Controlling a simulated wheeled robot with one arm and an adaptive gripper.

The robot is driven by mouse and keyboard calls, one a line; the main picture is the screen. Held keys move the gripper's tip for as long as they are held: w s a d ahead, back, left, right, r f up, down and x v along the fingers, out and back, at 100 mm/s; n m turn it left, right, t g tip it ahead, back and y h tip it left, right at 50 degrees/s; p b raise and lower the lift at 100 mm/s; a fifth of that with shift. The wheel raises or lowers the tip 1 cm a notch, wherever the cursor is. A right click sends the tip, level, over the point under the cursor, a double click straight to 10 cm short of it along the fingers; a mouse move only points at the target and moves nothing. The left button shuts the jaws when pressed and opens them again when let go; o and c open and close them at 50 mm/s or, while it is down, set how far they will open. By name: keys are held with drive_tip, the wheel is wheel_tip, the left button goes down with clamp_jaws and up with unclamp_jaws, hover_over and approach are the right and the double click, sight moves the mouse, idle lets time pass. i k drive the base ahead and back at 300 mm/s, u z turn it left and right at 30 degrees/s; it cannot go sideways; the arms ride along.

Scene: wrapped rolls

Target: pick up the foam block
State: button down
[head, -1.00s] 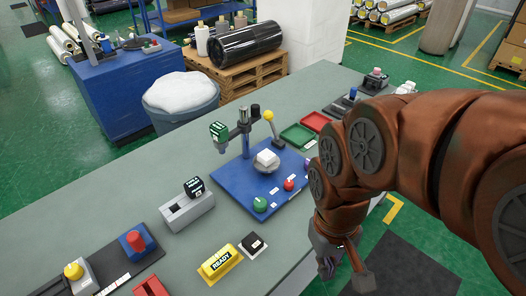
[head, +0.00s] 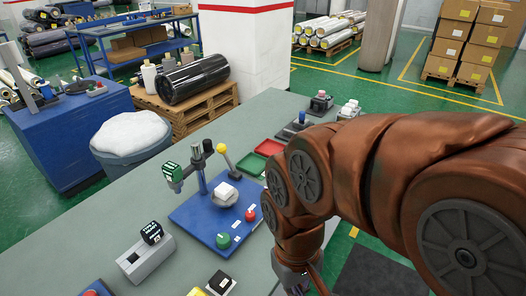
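A small white block (head: 226,190), which looks like the foam block, sits on a round grey plate (head: 224,203). The plate is on a blue base (head: 196,217) on the long grey table. My gripper (head: 297,288) hangs at the bottom edge of the head view, to the right of and nearer than the block, clearly apart from it. Its fingers are mostly cut off by the frame, so their opening does not show.
The blue base also carries a post with a dark green-labelled head (head: 172,172), a yellow-knobbed lever (head: 222,148), a green button (head: 223,240) and a red button (head: 251,214). Red (head: 268,147) and green (head: 251,164) trays lie behind. A grey slotted holder (head: 146,258) stands at left.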

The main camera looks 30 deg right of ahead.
sight(225, 192)
drive_tip(key=k, duration=0.5)
drive_tip(key=z, duration=1.2)
drive_tip(key=i, duration=1)
drive_tip(key=u, duration=2.7)
